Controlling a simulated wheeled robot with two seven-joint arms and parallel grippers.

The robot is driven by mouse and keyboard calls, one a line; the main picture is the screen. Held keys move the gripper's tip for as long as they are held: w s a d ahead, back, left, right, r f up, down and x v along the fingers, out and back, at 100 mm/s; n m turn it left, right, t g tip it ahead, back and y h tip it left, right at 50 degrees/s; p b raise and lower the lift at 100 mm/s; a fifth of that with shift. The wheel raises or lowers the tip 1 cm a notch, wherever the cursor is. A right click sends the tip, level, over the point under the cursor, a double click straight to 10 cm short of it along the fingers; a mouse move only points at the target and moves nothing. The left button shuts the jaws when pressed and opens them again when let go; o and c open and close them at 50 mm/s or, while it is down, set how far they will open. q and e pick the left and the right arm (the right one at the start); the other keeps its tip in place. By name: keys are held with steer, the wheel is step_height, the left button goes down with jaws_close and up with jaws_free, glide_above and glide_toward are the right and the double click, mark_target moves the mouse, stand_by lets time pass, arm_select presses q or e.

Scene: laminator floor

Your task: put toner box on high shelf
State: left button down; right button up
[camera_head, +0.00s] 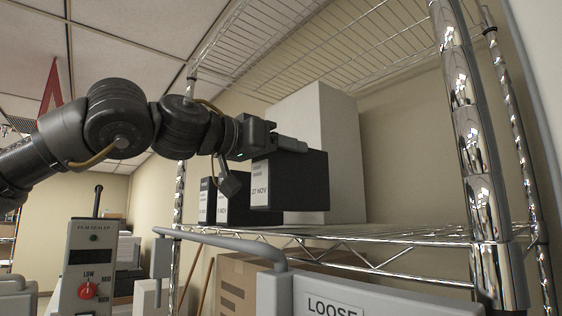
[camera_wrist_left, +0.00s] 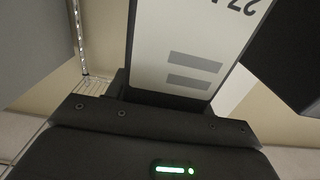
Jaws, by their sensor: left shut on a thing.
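The toner box (camera_head: 300,182) is black with a white label reading 27 NOV. My left gripper (camera_head: 288,144) is shut on its upper part and holds it upright at the front of the high wire shelf (camera_head: 400,234). The box's bottom appears slightly above the shelf wires; I cannot tell the exact gap. In the left wrist view the box's label (camera_wrist_left: 190,45) fills the space between the jaws. My right gripper is not in view.
A tall white box (camera_head: 335,150) stands on the shelf behind the toner box. Similar labelled black boxes (camera_head: 238,203) stand to its left. Shelf room is clear at right, up to the chrome post (camera_head: 465,120). A film sealer (camera_head: 88,260) and a grey bin labelled LOOSE (camera_head: 375,298) are below.

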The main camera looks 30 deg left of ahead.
mark_target(279, 165)
arm_select(q)
steer(key=shift+a+f, duration=0.2)
steer(key=shift+f, duration=0.95)
steer(key=shift+a+f, duration=0.2)
steer(key=shift+d, duration=0.25)
steer(key=shift+d+f, duration=0.1)
steer(key=c, duration=0.9)
jaws_free()
steer(key=o, duration=0.3)
steer(key=shift+a, duration=0.2)
steer(key=shift+d, duration=0.1)
steer(key=shift+s, duration=0.15)
